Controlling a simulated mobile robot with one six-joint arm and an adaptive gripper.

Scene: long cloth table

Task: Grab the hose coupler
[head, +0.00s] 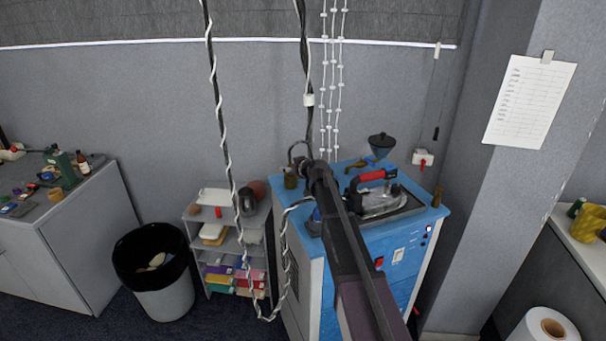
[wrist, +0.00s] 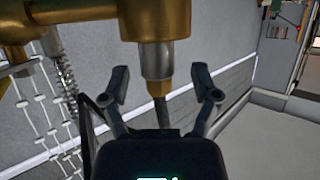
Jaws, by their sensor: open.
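A brass and steel fitting, which looks like the hose coupler (wrist: 157,60), hangs down in the upper middle of the wrist view. It has a grey metal sleeve, a brass nut below it and a thin dark stem under that. My gripper (wrist: 164,88) is open, with one finger on each side of the fitting's lower end. Gaps show between both fingers and the fitting. Thicker brass parts join it above and to the left. In the head view my arm reaches toward the blue machine, and I cannot make out the coupler there.
The blue machine (head: 405,258) carries a red-handled iron (head: 372,177) and a dark funnel (head: 382,141). A wrapped cable (head: 222,120) and beaded cords (head: 332,80) hang near the arm. A small shelf (head: 206,232) and a waste bin (head: 165,300) stand left.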

